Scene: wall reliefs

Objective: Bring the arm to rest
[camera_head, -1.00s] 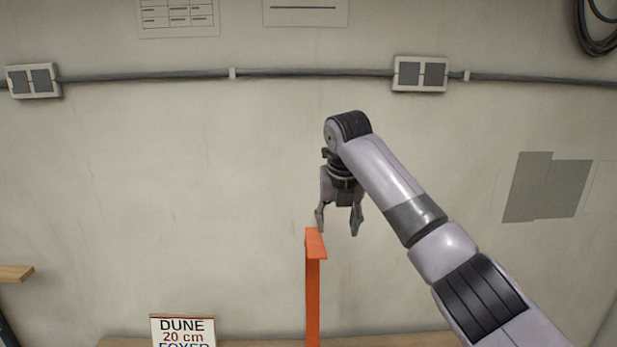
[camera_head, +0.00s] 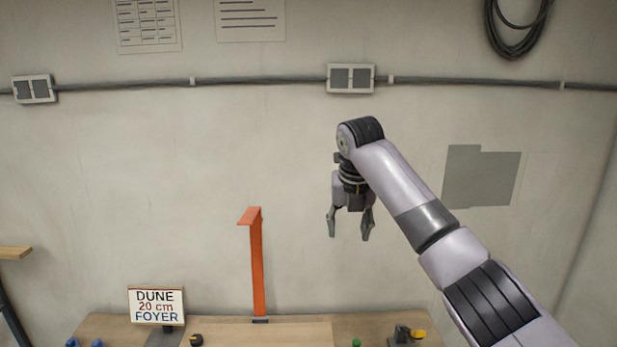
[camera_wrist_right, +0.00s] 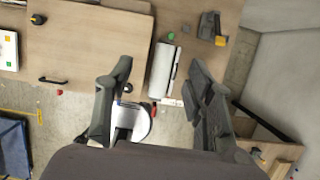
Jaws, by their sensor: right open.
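My right gripper (camera_head: 350,225) hangs pointing down in front of the wall in the head view, open and empty. Its arm comes in from the lower right. It is to the right of an upright orange post (camera_head: 257,265) with a short bent top, and apart from it. In the right wrist view my right gripper (camera_wrist_right: 160,80) shows both fingers spread, with the wooden bench (camera_wrist_right: 90,45) and the floor far below and nothing between the fingers. My left gripper is not in view.
A sign reading DUNE 20 cm FOYER (camera_head: 156,306) stands on the bench left of the post. Small items lie along the bench, including a grey and yellow piece (camera_head: 405,336) at right.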

